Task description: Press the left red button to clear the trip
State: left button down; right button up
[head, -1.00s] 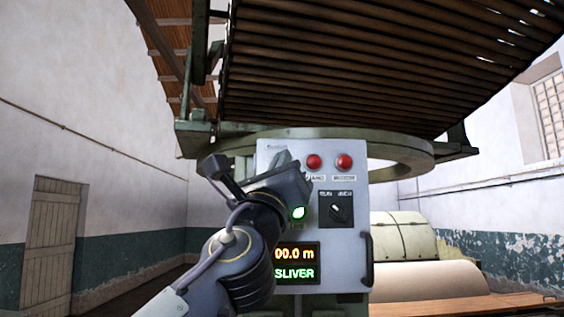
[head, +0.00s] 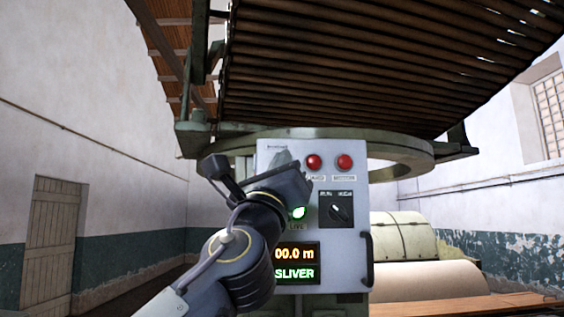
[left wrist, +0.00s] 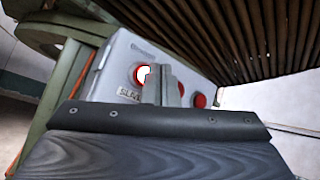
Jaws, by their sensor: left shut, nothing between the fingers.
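A grey control panel (head: 350,255) faces me. In the head view two red buttons show near its top, one in the middle (head: 313,161) and one at the right (head: 344,161). My left gripper (head: 284,160) is shut and empty in front of the panel's upper left, covering that area. In the left wrist view the shut fingertips (left wrist: 163,84) overlap a left button (left wrist: 139,74) with a red rim and bright white centre. I cannot tell whether they touch it. Another red button (left wrist: 199,100) shows right of the fingers. My right gripper is out of view.
A green ring frame (head: 400,150) and dark slatted lattice (head: 370,60) hang above.

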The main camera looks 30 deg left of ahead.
pick_arm(q)
jog(key=shift+w+a, duration=0.2)
jog(key=shift+w, duration=0.2)
jog(key=shift+w+a, duration=0.3)
jog(key=shift+w, duration=0.1)
dwell(1.0)
jog(key=shift+s+d, duration=0.1)
jog(key=shift+s, duration=0.05)
jog(key=shift+s+d, duration=0.4)
jog(key=shift+s, duration=0.25)
jog(key=s+d, duration=0.1)
jog(key=s, duration=0.2)
jog(key=s+d, duration=0.1)
jog(key=shift+s+d, duration=0.15)
jog(key=shift+d, duration=0.15)
dwell(0.9)
